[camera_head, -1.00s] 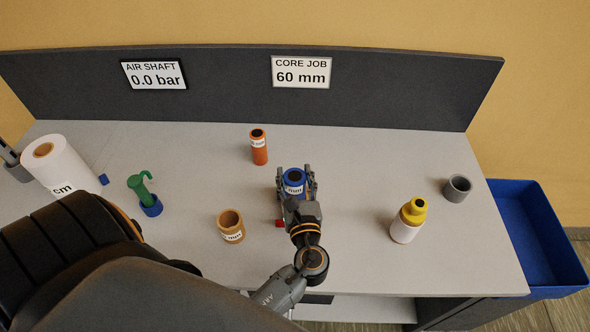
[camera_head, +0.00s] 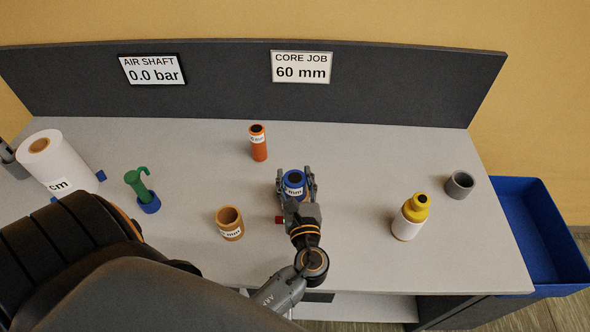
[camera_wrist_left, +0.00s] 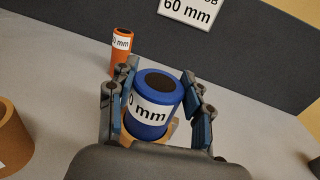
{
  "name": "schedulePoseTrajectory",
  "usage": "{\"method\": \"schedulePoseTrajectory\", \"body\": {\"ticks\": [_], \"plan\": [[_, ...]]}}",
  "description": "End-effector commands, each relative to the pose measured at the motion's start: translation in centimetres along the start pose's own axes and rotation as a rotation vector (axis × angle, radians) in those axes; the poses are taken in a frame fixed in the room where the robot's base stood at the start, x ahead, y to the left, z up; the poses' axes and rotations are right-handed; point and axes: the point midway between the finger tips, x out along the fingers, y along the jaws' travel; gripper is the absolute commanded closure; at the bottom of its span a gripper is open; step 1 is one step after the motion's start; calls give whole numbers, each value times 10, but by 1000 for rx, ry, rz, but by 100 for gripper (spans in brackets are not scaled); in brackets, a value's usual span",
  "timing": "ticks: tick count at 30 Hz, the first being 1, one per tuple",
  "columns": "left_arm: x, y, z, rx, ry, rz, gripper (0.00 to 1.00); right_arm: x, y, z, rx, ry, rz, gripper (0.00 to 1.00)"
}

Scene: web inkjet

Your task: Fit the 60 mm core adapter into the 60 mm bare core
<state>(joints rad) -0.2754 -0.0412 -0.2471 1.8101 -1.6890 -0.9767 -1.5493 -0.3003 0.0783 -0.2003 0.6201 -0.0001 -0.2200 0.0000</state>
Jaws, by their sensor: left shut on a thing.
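A blue adapter (camera_head: 295,178) with a dark top and a white label stands upright between the fingers of my left gripper (camera_head: 296,185). The gripper is shut on it. In the left wrist view the blue adapter (camera_wrist_left: 157,95) shows its label ending in "0 mm"; the first digit is hidden. A tan edge (camera_wrist_left: 172,133) shows under the adapter; I cannot tell whether the adapter sits in it or above it. A brown bare core (camera_head: 229,223) stands open-topped to the left, its label size unreadable. My right gripper is not in view.
An orange labelled cylinder (camera_head: 258,143) stands behind the left gripper. A yellow-topped bottle (camera_head: 410,218) and a grey ring (camera_head: 459,185) stand right. A green-handled tool (camera_head: 140,188) and a white roll (camera_head: 58,165) are left. A small red object (camera_head: 279,220) lies beside the gripper. A blue bin (camera_head: 540,235) adjoins the table.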

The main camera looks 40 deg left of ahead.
Motion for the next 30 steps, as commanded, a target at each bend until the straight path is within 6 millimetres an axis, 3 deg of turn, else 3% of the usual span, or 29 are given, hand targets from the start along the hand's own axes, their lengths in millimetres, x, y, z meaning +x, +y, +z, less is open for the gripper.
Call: {"method": "schedulePoseTrajectory", "body": {"ticks": [22, 23, 26, 30], "plan": [[0, 0, -19, -1, -1, 0, 100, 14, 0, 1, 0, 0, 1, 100], [0, 0, -18, -1, -1, 0, 44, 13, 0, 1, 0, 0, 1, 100], [0, 0, -18, -1, -1, 0, 24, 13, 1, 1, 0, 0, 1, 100], [0, 0, -18, -1, -1, 0, 24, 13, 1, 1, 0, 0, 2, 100]]}}
